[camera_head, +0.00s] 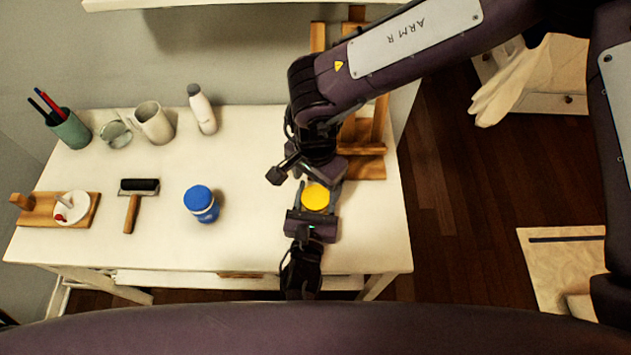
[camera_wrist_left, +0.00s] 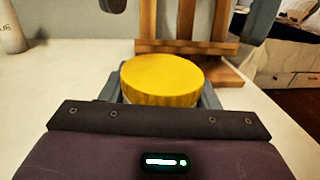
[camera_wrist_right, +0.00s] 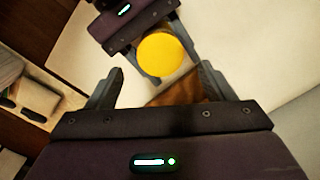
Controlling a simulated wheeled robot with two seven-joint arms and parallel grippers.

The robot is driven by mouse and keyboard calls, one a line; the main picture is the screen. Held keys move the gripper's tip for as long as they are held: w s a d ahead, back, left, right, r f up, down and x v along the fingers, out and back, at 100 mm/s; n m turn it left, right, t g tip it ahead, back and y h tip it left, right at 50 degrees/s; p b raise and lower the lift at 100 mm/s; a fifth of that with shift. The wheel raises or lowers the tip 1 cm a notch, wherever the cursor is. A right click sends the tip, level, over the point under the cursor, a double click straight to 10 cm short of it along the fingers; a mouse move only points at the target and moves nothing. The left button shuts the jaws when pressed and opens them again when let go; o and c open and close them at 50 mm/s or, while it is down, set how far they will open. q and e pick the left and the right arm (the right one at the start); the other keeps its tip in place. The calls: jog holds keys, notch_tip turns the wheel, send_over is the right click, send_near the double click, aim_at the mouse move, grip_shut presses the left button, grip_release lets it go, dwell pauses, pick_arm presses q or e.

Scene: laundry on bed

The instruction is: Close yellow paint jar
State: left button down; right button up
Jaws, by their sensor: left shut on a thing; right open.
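The yellow paint jar's round yellow lid (camera_head: 316,197) shows near the table's front edge, right of the middle. In the left wrist view the ribbed lid (camera_wrist_left: 162,82) looks level and sits between my left fingers. My left gripper (camera_head: 314,208) is shut on the jar, coming from the front edge. My right gripper (camera_head: 323,180) is open on the far side of the jar. In the right wrist view its empty fingers (camera_wrist_right: 162,85) are apart, close to the lid (camera_wrist_right: 162,54).
A blue paint jar (camera_head: 201,203) stands to the left on the white table (camera_head: 255,160). Further left are a roller (camera_head: 135,200) and a wooden board (camera_head: 45,210). A mug (camera_head: 153,123), a bottle (camera_head: 202,110) and a pen cup (camera_head: 70,130) stand behind. A wooden easel (camera_head: 372,168) stands behind my right gripper.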

aim_at(315, 197)
jog(key=shift+c, duration=0.4)
jog(key=shift+r+n, duration=1.75)
jog(key=shift+n, duration=0.05)
jog(key=shift+f, duration=4)
